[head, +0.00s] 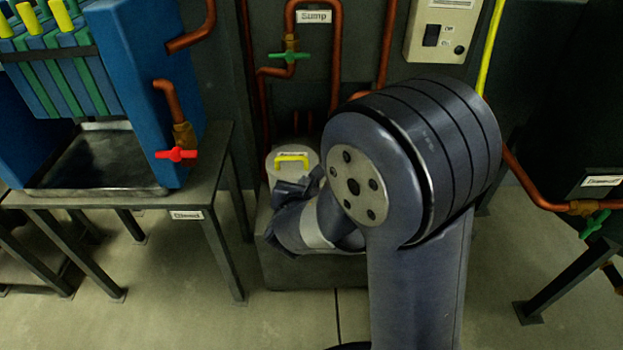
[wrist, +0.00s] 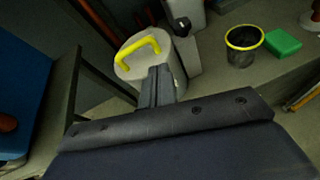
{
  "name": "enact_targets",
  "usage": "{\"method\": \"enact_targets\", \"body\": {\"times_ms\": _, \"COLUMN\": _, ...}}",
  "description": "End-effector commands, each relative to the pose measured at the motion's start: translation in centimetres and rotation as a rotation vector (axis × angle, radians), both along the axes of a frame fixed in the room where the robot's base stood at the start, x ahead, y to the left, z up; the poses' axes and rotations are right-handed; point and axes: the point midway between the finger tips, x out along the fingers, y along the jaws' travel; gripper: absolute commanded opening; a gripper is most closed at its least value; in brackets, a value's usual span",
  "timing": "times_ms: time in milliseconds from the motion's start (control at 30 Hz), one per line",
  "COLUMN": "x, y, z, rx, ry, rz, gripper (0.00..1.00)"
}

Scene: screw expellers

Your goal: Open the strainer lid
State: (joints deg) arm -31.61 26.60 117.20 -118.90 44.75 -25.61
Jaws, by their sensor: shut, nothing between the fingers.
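The strainer is a pale grey cylinder with a round lid (head: 275,161) and a yellow bar handle (head: 292,157) on top. The lid lies flat on the cylinder, as far as I can see. In the wrist view the lid (wrist: 124,68) and the arched yellow handle (wrist: 137,48) are just beyond my fingertips. My gripper (wrist: 159,70) is shut and empty, its fingers pointing at the lid's near edge, apart from the handle. In the head view my gripper (head: 298,187) is dark and partly lost against my wrist, just in front of the strainer.
A blue plate press (head: 150,75) stands on a metal table (head: 215,165) at left, with a red valve (head: 176,154). Copper pipes with a green valve (head: 289,57) run behind the strainer. A yellow-rimmed black bucket (wrist: 241,58) and a green block (wrist: 283,42) sit right of it.

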Motion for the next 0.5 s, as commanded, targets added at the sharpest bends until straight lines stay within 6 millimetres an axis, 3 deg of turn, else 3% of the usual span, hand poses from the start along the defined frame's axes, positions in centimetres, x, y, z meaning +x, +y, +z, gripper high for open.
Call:
{"method": "enact_targets", "body": {"times_ms": 33, "x": 0.3, "y": 1.4, "z": -1.2, "rx": -0.043, "ry": -0.005, "rz": 0.061, "gripper": 0.00}}
{"method": "enact_targets", "body": {"times_ms": 100, "x": 0.5, "y": 2.8, "z": -1.6, "rx": -0.085, "ry": -0.014, "rz": 0.125, "gripper": 0.00}}
{"method": "enact_targets", "body": {"times_ms": 200, "x": 0.7, "y": 3.8, "z": -1.9, "rx": -0.120, "ry": -0.022, "rz": 0.174, "gripper": 0.00}}
{"method": "enact_targets", "body": {"times_ms": 367, "x": 1.9, "y": 4.0, "z": -2.3, "rx": -0.129, "ry": -0.024, "rz": 0.185, "gripper": 0.00}}
{"method": "enact_targets", "body": {"times_ms": 500, "x": 4.2, "y": 3.8, "z": -3.3, "rx": -0.127, "ry": -0.024, "rz": 0.182, "gripper": 0.00}}
